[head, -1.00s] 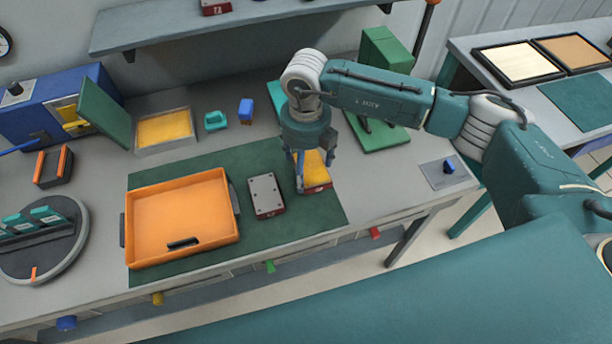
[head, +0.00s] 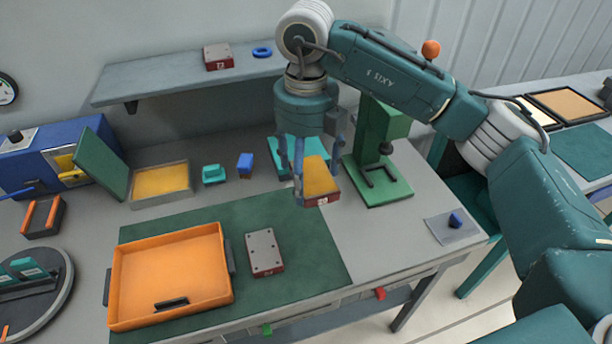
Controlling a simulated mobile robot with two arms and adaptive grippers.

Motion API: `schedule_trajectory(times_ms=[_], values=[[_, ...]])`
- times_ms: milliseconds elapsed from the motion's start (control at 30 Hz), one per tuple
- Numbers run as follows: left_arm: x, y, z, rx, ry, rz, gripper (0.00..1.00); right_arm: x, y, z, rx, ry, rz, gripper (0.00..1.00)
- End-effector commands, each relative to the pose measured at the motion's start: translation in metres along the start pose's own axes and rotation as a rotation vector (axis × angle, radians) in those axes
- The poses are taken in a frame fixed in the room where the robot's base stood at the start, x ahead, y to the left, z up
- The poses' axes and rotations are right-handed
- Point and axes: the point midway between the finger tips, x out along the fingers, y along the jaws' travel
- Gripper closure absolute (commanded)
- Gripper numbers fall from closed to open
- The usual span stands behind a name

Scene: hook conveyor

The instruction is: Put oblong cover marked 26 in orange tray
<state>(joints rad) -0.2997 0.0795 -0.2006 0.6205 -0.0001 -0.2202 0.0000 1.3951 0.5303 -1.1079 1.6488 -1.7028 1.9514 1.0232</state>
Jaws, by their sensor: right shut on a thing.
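The orange tray (head: 172,275) lies on the green mat at the left and is empty apart from a dark handle on its near wall. My right gripper (head: 316,186) is shut on a yellow-topped block with a dark red side (head: 319,176), held above the mat's right part. A small white label shows on its side, but I cannot read the number. A grey-topped oblong cover with a dark red side (head: 264,252) lies on the mat just right of the tray, and no number is legible on it. My left gripper is not in view.
A shelf (head: 170,80) at the back bears another red-sided block (head: 217,57) and a blue ring (head: 262,52). A green press (head: 378,150) stands right of the gripper. A yellow-lined box (head: 160,181) is behind the tray. The mat's right part is clear.

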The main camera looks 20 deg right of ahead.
Motion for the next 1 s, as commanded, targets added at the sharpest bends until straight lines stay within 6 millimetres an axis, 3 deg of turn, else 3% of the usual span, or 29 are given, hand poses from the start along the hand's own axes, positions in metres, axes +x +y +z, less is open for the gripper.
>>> schedule_trajectory(times_ms=[700,1000], values=[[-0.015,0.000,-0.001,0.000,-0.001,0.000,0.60,-0.029,0.001,0.001,0.000,-0.003,0.002,0.72],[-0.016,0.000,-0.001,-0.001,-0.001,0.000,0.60,-0.032,0.001,0.001,0.000,-0.002,0.002,0.72]])
